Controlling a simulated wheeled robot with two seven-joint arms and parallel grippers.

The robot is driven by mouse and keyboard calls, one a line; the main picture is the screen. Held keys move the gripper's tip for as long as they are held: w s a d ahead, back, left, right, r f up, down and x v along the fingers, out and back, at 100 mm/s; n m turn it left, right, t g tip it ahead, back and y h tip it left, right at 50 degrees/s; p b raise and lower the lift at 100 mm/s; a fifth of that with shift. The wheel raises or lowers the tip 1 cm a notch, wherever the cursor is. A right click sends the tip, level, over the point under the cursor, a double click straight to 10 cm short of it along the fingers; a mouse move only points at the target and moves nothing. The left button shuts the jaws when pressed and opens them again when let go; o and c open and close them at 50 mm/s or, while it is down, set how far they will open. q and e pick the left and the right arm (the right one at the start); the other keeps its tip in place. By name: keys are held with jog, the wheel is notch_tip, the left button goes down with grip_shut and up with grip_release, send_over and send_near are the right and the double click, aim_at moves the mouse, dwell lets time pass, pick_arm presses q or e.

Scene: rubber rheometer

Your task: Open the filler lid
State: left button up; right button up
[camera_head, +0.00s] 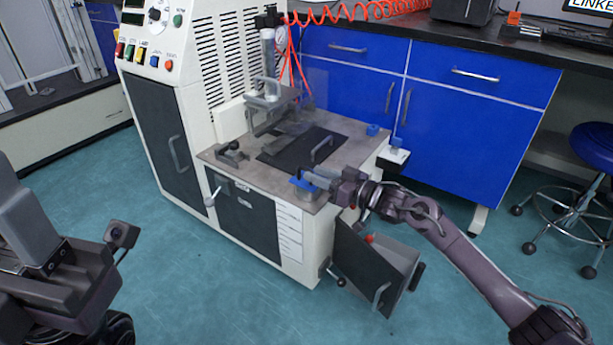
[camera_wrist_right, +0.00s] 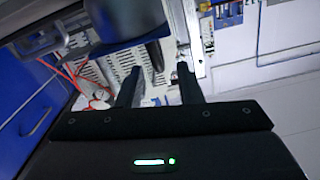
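The rheometer is a white cabinet with a grey worktop (camera_head: 232,150). On the worktop lies a dark flat plate with a bar handle (camera_head: 322,149). A blue-topped part (camera_head: 303,184) sits at the worktop's front right corner; I cannot tell for sure which part is the filler lid. My right gripper (camera_head: 310,177) is over that corner, close to the blue-topped part; contact is unclear. In the right wrist view its two fingers (camera_wrist_right: 159,76) are apart with nothing between them, and a dark blue part looms close at the upper left. My left gripper (camera_head: 38,250) is far left, away from the machine.
A drawer (camera_head: 372,268) stands open at the lower right, below my right arm. A press frame (camera_head: 272,95) rises at the worktop's back. Blue cabinets (camera_head: 440,110) stand behind, and a stool (camera_head: 590,150) is at the right. The floor at front is clear.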

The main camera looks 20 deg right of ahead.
aim_at(308, 169)
jog(key=shift+b+x, duration=0.45)
jog(key=shift+x, duration=1.3)
grip_shut()
